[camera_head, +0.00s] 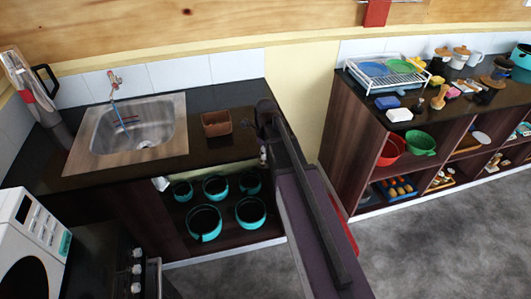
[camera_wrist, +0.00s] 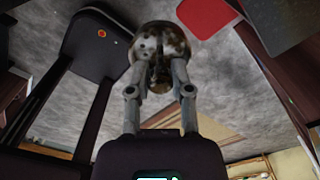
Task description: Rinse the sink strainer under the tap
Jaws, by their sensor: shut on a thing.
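In the wrist view my gripper (camera_wrist: 158,78) is shut on a round, dirt-spotted metal piece, which looks like the sink strainer (camera_wrist: 160,40). Both fingers close on its narrow dark middle part, and its pale, brown-mottled face points away from me. In the head view the steel sink (camera_head: 105,127) is set in the counter at the left. The tap (camera_head: 115,83) stands at its back edge, with red and blue lines below it over the basin. My arm reaches to the right end of this counter, to the right of the sink; my gripper is mostly hidden there.
A brown container (camera_head: 216,123) stands on the counter between the sink and my arm. Several teal pots (camera_head: 204,222) sit on the shelf below. A microwave (camera_head: 30,245) is at the lower left. A dish rack (camera_head: 385,72) stands on the right-hand counter.

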